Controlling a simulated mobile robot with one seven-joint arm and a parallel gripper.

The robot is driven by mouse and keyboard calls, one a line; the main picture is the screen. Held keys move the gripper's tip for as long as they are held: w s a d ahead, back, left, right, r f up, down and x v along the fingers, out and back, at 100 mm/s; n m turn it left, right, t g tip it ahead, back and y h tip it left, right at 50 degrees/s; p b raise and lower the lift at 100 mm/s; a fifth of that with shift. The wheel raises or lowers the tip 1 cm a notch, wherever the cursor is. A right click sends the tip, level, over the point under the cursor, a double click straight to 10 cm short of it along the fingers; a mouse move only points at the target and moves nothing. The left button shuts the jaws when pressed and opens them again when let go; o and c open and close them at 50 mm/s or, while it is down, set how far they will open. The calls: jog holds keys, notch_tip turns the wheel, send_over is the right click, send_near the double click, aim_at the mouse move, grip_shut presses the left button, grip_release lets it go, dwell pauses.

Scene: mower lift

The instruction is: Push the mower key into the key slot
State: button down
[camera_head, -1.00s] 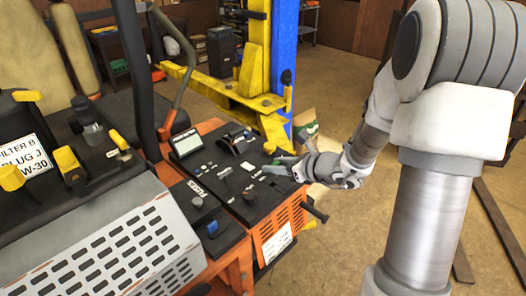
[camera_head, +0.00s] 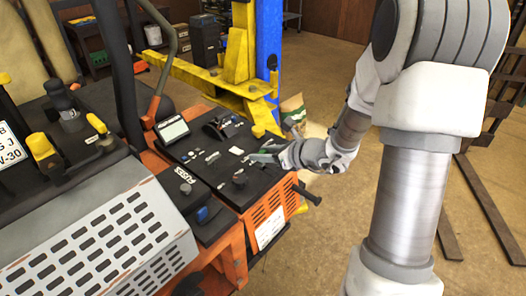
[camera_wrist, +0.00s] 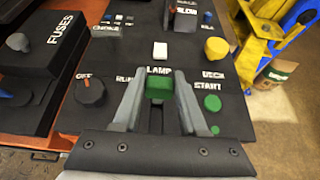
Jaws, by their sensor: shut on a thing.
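My gripper (camera_wrist: 160,92) is shut on a small green block, which looks like the head of the mower key (camera_wrist: 159,87). In the head view my gripper (camera_head: 264,157) is over the right side of the mower's black control panel (camera_head: 222,178). In the wrist view the green piece sits between the fingertips, just below the LAMP label. Any key shaft below it is hidden. I cannot make out the key slot, or whether the key touches the panel. A dark round knob (camera_wrist: 90,91) by the OFF label is left of the fingers.
A green START button (camera_wrist: 212,103) is right of the fingers, with a yellow DECK knob (camera_wrist: 216,48) above it. A white switch (camera_wrist: 160,51) is ahead. The FUSES box (camera_wrist: 38,52) rises at left. A yellow and blue lift post (camera_head: 262,65) stands behind the panel.

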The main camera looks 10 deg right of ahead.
jog(key=shift+f+b, duration=1.35)
jog(key=shift+f, duration=0.1)
dwell(0.4)
jog(key=shift+c, duration=1.9)
grip_release()
jog(key=v, duration=1.7)
jog(key=shift+s+p, duration=0.2)
jog(key=shift+p, duration=0.15)
jog(key=shift+d, duration=0.1)
